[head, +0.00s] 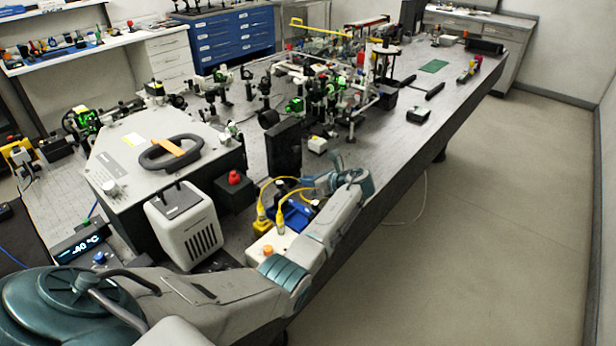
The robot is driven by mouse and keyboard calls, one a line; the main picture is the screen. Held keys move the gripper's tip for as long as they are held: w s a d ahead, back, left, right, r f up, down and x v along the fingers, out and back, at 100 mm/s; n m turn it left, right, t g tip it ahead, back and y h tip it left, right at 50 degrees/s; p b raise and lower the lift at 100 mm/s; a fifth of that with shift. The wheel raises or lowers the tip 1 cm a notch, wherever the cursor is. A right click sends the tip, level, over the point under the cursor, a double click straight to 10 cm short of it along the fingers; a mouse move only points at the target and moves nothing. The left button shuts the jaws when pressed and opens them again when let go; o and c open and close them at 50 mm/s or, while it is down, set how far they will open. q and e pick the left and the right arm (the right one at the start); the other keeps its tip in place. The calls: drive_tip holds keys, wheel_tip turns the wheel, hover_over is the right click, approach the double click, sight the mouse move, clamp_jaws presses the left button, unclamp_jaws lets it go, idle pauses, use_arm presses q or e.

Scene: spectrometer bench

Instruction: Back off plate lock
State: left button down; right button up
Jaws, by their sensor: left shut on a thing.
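My left arm reaches in from the lower left and bends back over the table's front edge. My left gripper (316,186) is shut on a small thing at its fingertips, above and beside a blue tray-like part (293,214). The fingers and wrist hide what they hold, and I cannot make out a plate lock for certain. My right gripper is out of view.
A grey-white vented unit (185,228) and a black box with a red knob (234,182) stand left of the gripper. A tall black panel (284,148) stands behind it. Optics crowd the optical table (385,160) farther back. Open floor (480,240) lies to the right.

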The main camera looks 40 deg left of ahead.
use_arm(q)
drive_tip(key=shift+s+r+n+t+p, duration=0.1)
drive_tip(key=shift+s+n+t+p, duration=0.05)
drive_tip(key=shift+n+t+p, duration=0.5)
drive_tip(key=shift+s+n+t+p, duration=0.1)
drive_tip(key=shift+n+t+p, duration=0.3)
drive_tip(key=shift+n, duration=0.45)
drive_tip(key=c, duration=1.4)
unclamp_jaws()
drive_tip(key=shift+d, duration=0.2)
drive_tip(key=b+v, duration=0.3)
drive_tip(key=v, duration=0.6)
drive_tip(key=shift+s+d, duration=0.2)
drive_tip(key=shift+d, duration=0.1)
drive_tip(key=shift+s+d+r, duration=0.1)
drive_tip(key=shift+d+r, duration=0.2)
drive_tip(key=shift+d, duration=0.05)
